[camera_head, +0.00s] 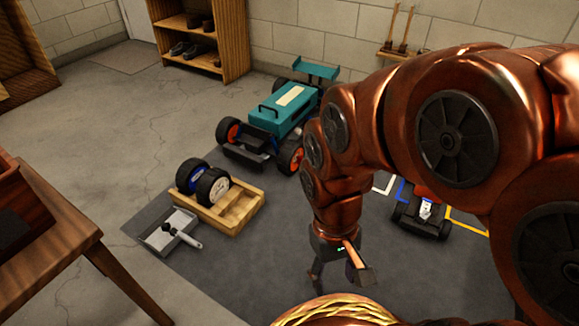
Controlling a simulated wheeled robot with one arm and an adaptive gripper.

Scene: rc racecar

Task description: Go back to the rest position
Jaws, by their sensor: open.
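My gripper (338,275) hangs down at the end of my copper arm, over the dark floor mat. Its fingers are spread apart and I see nothing between them. The lower part of one finger is close to a woven rim at the bottom edge. A teal RC car (283,112) with a rear wing and orange-hubbed wheels stands on the mat behind and to the left of my gripper. My arm hides part of the area right of it.
A wooden tray (240,215) with black wheels (211,187) and a grey tray (160,238) with a tool lie left. A wooden table (60,250) stands at left, a shelf (228,40) behind. A small vehicle (425,212) is at right. A woven basket rim (345,308) is below.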

